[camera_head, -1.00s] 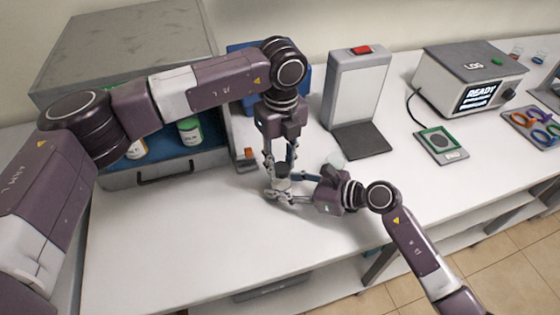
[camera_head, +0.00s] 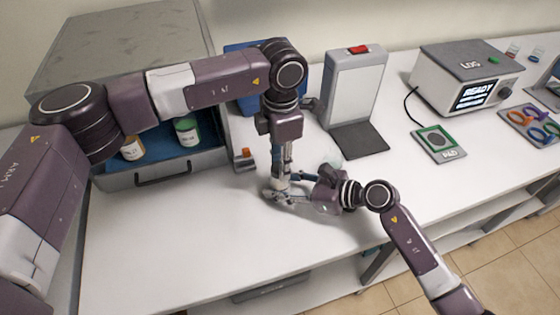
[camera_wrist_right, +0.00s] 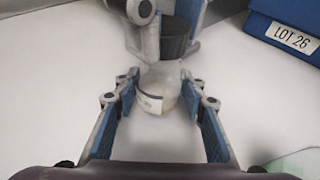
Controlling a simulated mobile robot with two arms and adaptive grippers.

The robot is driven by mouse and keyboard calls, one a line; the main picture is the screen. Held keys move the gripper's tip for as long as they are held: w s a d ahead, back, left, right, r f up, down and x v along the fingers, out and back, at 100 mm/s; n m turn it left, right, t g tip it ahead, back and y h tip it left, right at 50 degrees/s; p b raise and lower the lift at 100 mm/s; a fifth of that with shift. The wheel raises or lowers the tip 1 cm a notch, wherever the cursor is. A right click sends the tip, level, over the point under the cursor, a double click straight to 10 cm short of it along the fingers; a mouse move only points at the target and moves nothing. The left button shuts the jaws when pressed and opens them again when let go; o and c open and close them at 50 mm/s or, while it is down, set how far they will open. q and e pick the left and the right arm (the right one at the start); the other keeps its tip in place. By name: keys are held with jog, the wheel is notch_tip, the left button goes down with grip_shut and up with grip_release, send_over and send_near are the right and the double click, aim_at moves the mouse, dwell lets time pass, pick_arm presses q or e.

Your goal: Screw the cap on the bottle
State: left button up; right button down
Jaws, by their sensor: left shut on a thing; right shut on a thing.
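A small clear bottle (camera_wrist_right: 160,90) with a pale label stands between the fingers of my right gripper (camera_wrist_right: 168,92), which is shut on it. In the head view my right gripper (camera_head: 286,194) reaches in from the right, low over the table. A dark ribbed cap (camera_wrist_right: 178,40) sits at the top of the bottle. My left gripper (camera_head: 281,172) points straight down from above and is shut on the cap; its fingers also show at the top of the right wrist view (camera_wrist_right: 172,32). In the head view the grippers hide the bottle and cap.
Behind are a blue bin (camera_head: 248,100) and a grey stand with a red button (camera_head: 358,50). The LOG device (camera_head: 470,80) and pad (camera_head: 438,143) stand right. The front table (camera_head: 200,250) is clear.

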pick_arm(q)
jog(key=m, duration=0.6)
jog(key=shift+m, duration=0.4)
jog(key=o, duration=0.8)
jog(key=shift+s, duration=0.1)
jog(key=shift+o, duration=0.2)
notch_tip(320, 180, up, 12)
pick_arm(e)
jog(key=c, duration=1.1)
grip_release()
jog(key=shift+c, duration=0.2)
